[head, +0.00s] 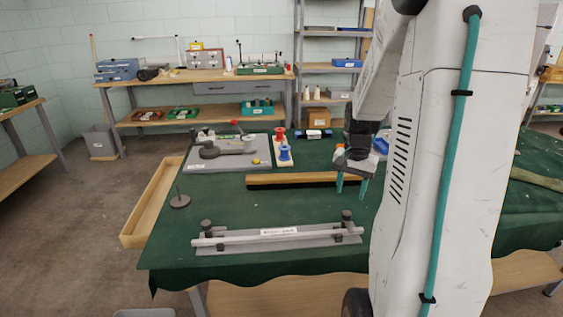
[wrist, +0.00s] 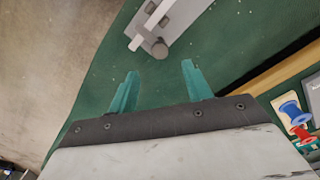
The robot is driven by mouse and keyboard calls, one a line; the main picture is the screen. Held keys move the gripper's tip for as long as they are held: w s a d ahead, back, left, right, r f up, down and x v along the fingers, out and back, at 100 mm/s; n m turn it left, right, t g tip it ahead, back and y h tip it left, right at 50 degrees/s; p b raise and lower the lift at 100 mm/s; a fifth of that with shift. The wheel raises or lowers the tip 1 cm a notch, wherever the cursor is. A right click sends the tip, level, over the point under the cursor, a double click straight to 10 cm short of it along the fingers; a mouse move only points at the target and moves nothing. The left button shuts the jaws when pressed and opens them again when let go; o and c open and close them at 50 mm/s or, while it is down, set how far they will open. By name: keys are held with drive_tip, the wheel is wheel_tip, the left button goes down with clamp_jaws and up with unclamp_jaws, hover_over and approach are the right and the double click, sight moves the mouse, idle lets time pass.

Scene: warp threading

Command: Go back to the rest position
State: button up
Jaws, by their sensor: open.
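My gripper (head: 351,186) hangs over the green-covered table (head: 300,215), right of centre, with its teal fingers pointing down. In the wrist view my gripper (wrist: 158,85) shows its two fingers spread apart with only green cloth between them, so it is open and empty. Just beyond the fingertips in that view lies the end of a grey plate with a white bar (wrist: 168,22). In the head view this grey plate (head: 275,240) lies near the table's front edge, with a dark knob post near each end of its bar. Part of my arm hides the table's right side.
A wooden bar with a black edge (head: 305,179) lies behind the plate. A grey board (head: 220,163) with a dark device is at the back left. A red spool (head: 280,135) and a blue spool (head: 285,153) stand beside it. A dark post (head: 180,199) stands at left.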

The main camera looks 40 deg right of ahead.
drive_tip(key=s+a+r+n, duration=0.4)
drive_tip(key=a, duration=0.6)
drive_tip(key=s+a+r+n+t, duration=0.1)
drive_tip(key=s+a+r+n, duration=0.3)
drive_tip(key=a, duration=0.6)
drive_tip(key=s+a+r+n, duration=0.5)
drive_tip(key=a+r, duration=0.1)
drive_tip(key=a, duration=0.4)
drive_tip(key=shift+a+r, duration=0.15)
drive_tip(key=shift+s, duration=0.1)
drive_tip(key=shift+c, duration=0.2)
